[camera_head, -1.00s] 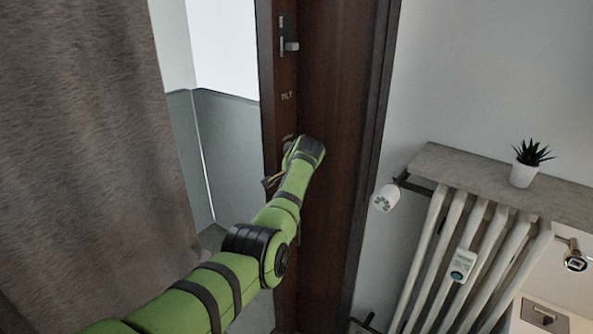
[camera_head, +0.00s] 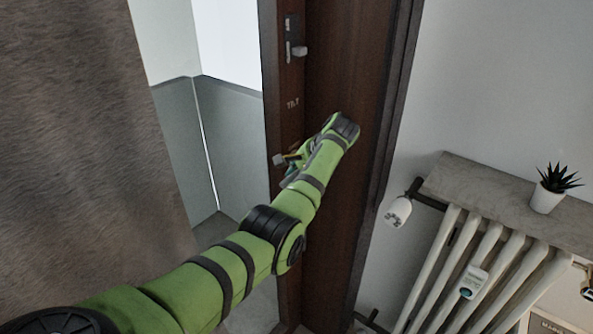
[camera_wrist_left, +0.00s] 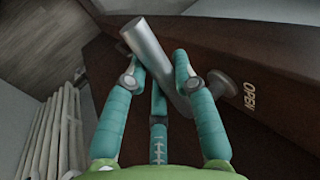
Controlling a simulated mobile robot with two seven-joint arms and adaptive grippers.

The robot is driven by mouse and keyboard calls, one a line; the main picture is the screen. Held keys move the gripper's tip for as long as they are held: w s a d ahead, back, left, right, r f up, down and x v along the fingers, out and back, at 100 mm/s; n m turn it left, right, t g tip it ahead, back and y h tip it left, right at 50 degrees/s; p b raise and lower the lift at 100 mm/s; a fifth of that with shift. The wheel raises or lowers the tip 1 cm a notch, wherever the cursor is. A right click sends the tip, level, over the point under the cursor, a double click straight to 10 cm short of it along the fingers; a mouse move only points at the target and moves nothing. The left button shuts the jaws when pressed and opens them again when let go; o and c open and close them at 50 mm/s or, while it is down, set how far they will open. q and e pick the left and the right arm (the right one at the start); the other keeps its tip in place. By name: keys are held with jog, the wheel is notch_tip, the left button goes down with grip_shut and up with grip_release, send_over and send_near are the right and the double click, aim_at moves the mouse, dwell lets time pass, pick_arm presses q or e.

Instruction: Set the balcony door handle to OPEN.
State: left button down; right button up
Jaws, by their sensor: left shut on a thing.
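The balcony door handle is a grey metal lever (camera_wrist_left: 147,48), seen in the wrist view running from its upper-left free end down to a round base at the right. The word OPEN (camera_wrist_left: 250,98) is printed on the dark door beside that base. My left gripper (camera_wrist_left: 160,80) is shut on the lever, with its teal fingers on both sides of it. In the head view my left gripper (camera_head: 292,162) is at the brown door frame, below the TILT label (camera_head: 292,104). The handle's grey end (camera_head: 279,160) shows there; its base is hidden by my arm. My right gripper is not in view.
A small latch (camera_head: 299,50) sits higher on the frame. A brown curtain (camera_head: 80,150) hangs at the left. A radiator (camera_head: 450,260) with a white valve (camera_head: 398,211) and a shelf holding a potted plant (camera_head: 550,192) stand at the right.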

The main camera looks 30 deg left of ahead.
pick_arm(q)
jog(key=shift+s+f, duration=0.3)
jog(key=shift+f, duration=0.1)
jog(key=c, duration=1.3)
grip_release()
jog(key=o, duration=0.3)
jog(key=shift+a+r, duration=0.15)
jog(key=shift+w, duration=0.1)
jog(key=v, duration=1.2)
